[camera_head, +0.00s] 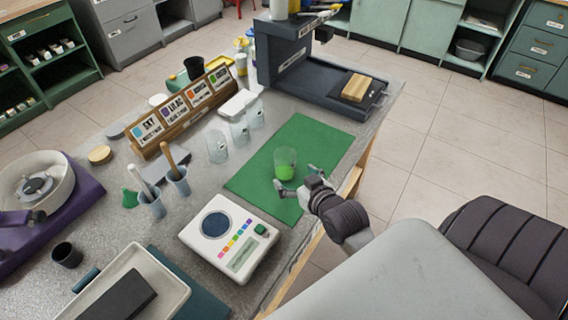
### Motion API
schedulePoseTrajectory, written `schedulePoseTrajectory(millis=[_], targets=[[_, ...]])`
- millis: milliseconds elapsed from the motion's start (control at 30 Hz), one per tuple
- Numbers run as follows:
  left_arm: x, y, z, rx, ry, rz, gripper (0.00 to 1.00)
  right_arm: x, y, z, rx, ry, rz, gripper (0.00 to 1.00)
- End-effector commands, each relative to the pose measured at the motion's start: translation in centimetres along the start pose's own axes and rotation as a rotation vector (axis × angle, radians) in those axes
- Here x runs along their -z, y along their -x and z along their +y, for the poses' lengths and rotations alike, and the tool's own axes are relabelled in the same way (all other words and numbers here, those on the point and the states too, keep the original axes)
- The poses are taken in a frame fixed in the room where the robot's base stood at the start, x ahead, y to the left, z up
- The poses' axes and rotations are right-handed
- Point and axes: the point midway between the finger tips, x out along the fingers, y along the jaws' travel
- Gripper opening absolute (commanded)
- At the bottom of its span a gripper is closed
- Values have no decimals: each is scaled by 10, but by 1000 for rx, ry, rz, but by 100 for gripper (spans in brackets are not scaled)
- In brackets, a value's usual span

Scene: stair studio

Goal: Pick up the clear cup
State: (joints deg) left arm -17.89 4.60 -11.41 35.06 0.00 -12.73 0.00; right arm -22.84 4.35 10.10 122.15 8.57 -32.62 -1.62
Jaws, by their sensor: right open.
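A clear cup (286,157) stands upright on the green mat (318,136). Its lower part looks bright green, and I cannot tell if that is its contents or something else. My right gripper (296,180) is open, just in front of the cup on the table's near right side. Its two fingers spread toward the cup, one to the left of it and low, one to the right. I cannot tell whether they touch it. Several other clear cups (217,147) stand in a row left of the mat. My left gripper is out of view.
A white scale (229,237) with coloured buttons stands front left of the mat. A wooden card rack (182,113) stands behind the row of cups. A dark press-like stand (285,60) with a wooden block (356,87) stands at the back. The mat's far part is clear.

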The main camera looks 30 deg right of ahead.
Motion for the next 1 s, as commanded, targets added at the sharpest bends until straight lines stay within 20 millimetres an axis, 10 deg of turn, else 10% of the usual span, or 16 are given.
schedulePoseTrajectory(millis=[867,1000], targets=[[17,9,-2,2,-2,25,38,-3,-73,8,0,2,0,91],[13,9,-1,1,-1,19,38,-3,-73,8,0,2,0,73]])
